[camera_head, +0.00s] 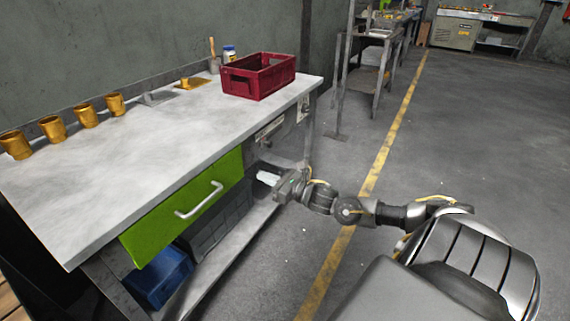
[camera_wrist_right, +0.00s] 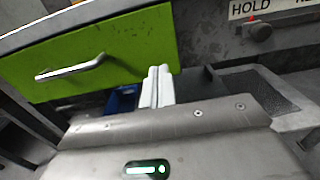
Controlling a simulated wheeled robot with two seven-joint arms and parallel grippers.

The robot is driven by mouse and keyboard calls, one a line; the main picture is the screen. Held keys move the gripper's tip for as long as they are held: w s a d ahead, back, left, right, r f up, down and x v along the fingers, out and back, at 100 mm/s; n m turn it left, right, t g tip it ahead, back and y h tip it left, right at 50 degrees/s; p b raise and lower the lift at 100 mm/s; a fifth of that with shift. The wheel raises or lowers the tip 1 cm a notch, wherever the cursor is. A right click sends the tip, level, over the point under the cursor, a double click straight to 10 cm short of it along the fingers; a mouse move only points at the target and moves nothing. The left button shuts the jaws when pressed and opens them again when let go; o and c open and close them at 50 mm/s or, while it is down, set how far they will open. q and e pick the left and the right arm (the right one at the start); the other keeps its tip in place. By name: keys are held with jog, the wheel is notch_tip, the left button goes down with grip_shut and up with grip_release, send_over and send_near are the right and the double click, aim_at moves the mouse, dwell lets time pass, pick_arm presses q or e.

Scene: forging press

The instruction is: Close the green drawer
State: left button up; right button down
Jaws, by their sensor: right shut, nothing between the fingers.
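The green drawer (camera_head: 185,207) sits under the front edge of the grey workbench. Its pale bar handle (camera_head: 199,200) runs across the front. The front looks about in line with the bench edge; I cannot tell whether a small gap is left. In the right wrist view the green drawer (camera_wrist_right: 105,55) fills the upper left, with the handle (camera_wrist_right: 70,68) left of the fingers. My right gripper (camera_head: 262,177) is shut and empty, right of the drawer. Its white fingers (camera_wrist_right: 158,72) overlap the drawer's lower right corner in the wrist view; contact is unclear. My left gripper is not in view.
The workbench top (camera_head: 150,150) carries a red crate (camera_head: 258,76) and several brass cups (camera_head: 86,116). A blue bin (camera_head: 158,277) stands on the shelf below. A control knob (camera_wrist_right: 258,31) is right of the drawer. The floor right of the bench is clear.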

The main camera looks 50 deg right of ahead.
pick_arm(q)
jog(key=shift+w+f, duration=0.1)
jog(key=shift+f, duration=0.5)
pick_arm(e)
jog(key=shift+v, duration=2.55)
jog(key=shift+s, duration=0.1)
